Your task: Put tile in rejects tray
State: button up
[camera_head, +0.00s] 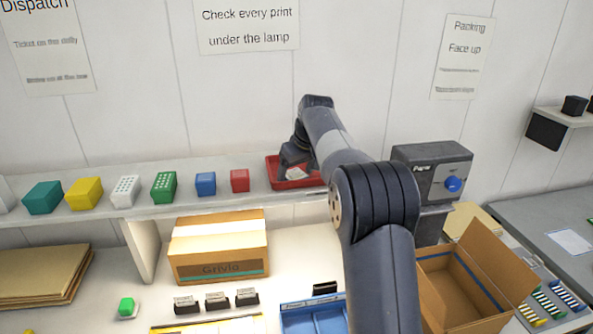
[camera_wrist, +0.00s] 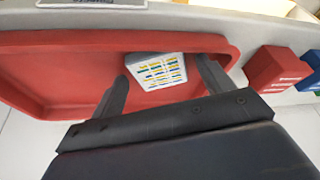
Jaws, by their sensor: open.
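A white tile (camera_wrist: 155,71) with rows of small coloured marks lies in the red tray (camera_wrist: 75,88) in the wrist view. In the head view, the tray (camera_head: 272,172) stands on the shelf and the pale tile (camera_head: 297,172) shows inside it. My gripper (camera_head: 290,160) is over the tray. In the wrist view, my gripper (camera_wrist: 162,69) is open, with one finger on each side of the tile and a gap at the right finger. I cannot tell whether the left finger touches it. The label (camera_wrist: 92,3) at the tray's edge is cut off.
A red box (camera_head: 240,181) and a blue box (camera_head: 205,184) stand left of the tray on the shelf (camera_head: 225,200), with several other coloured boxes further left. A dark machine with a blue knob (camera_head: 452,184) is to the right. An open carton (camera_head: 470,280) stands below.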

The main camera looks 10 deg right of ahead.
jog(key=v, duration=1.2)
jog(key=shift+b, duration=0.45)
